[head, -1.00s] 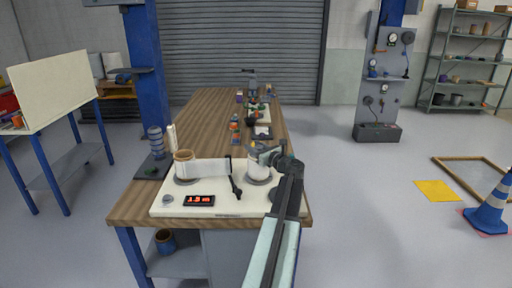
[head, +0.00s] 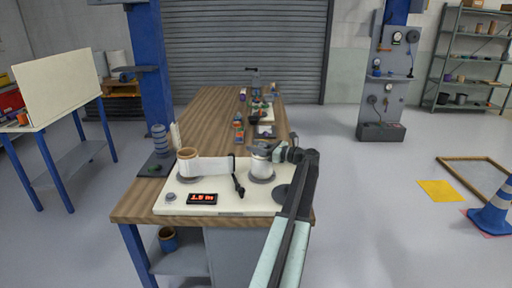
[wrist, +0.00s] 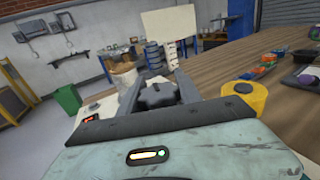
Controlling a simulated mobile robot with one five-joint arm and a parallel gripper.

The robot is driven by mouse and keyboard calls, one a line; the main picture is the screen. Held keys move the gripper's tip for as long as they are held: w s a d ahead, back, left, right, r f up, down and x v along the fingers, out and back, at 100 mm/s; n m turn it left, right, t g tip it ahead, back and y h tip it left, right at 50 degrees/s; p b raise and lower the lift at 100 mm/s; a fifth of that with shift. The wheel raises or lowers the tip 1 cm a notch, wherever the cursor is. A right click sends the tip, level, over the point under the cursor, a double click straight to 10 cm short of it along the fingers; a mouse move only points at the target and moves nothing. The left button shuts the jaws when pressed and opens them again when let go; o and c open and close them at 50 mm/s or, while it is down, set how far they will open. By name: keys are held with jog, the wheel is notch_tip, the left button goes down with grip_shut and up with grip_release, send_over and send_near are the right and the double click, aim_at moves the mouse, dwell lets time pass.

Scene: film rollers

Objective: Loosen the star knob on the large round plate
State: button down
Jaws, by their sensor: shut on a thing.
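A dark star knob (wrist: 158,95) lies between the two grey fingers of my gripper (wrist: 159,88) in the wrist view. The fingers are shut on it. In the head view, my gripper (head: 270,152) is at the top of the right white roller (head: 261,168), where the knob is too small to make out. This roller stands on a dark round base (head: 262,179). Another dark round disc (head: 281,193) lies on the white panel, partly behind my arm. I cannot tell for sure which of these is the large round plate.
The white panel (head: 222,208) on the wooden workbench (head: 205,112) carries a brown-cored left roller (head: 187,160), a film strip (head: 212,166), a black lever (head: 238,185) and a red-lit display (head: 202,199). Bottles and small items stand farther back.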

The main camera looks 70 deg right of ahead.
jog(key=shift+w, duration=0.1)
jog(key=c, duration=0.8)
grip_release()
jog(key=s, duration=0.7)
jog(key=shift+s+a, duration=0.35)
jog(key=shift+s, duration=0.05)
